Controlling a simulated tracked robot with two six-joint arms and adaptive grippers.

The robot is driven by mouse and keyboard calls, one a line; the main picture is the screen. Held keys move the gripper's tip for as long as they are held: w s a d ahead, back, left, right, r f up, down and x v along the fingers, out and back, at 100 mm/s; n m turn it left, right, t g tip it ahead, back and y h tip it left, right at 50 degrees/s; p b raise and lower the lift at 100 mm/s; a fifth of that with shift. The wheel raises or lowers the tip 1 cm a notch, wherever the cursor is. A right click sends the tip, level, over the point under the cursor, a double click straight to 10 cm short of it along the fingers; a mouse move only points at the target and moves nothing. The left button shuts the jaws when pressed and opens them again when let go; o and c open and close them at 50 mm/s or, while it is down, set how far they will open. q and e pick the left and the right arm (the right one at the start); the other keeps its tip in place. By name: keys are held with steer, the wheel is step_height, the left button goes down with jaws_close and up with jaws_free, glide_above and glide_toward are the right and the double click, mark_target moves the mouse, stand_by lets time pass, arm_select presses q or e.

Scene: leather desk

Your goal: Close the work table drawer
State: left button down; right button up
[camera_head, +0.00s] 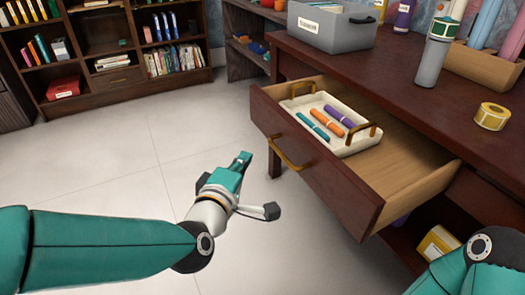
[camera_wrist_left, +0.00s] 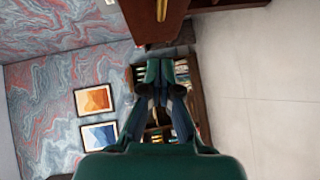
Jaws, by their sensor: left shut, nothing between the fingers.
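The work table drawer (camera_head: 405,175) is pulled out from the dark red-brown table (camera_head: 400,65). Its front panel (camera_head: 335,187) carries a brass handle (camera_head: 287,155). Inside lies a white tray (camera_head: 355,143) with brass handles and several coloured markers. My left gripper (camera_head: 243,158) is shut and empty, left of the drawer front and apart from it. Its shut fingers also show in the left wrist view (camera_wrist_left: 165,85), with the drawer front (camera_wrist_left: 150,25) and handle (camera_wrist_left: 161,10) at the top edge. My right arm (camera_head: 465,268) shows at the lower right; its gripper is out of view.
A grey bin (camera_head: 332,28), a tape roll (camera_head: 491,117) and a grey cylinder with a green band (camera_head: 431,65) are on the table top. A yellow box (camera_head: 437,245) lies below the drawer. A bookcase (camera_head: 130,80) stands behind. The floor left of the drawer is clear.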

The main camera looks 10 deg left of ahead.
mark_target(269, 143)
arm_select(q)
steer(key=shift+w+d+f+b, duration=0.2)
steer(key=shift+w+d, duration=0.4)
steer(key=shift+w, duration=0.35)
steer(key=shift+w+d+f+b, duration=0.1)
steer(key=shift+w+d+f, duration=0.15)
steer(key=shift+w+d, duration=0.55)
steer(key=shift+w+d+f+b, duration=0.2)
steer(key=shift+w+d, duration=0.2)
steer(key=shift+w, duration=0.75)
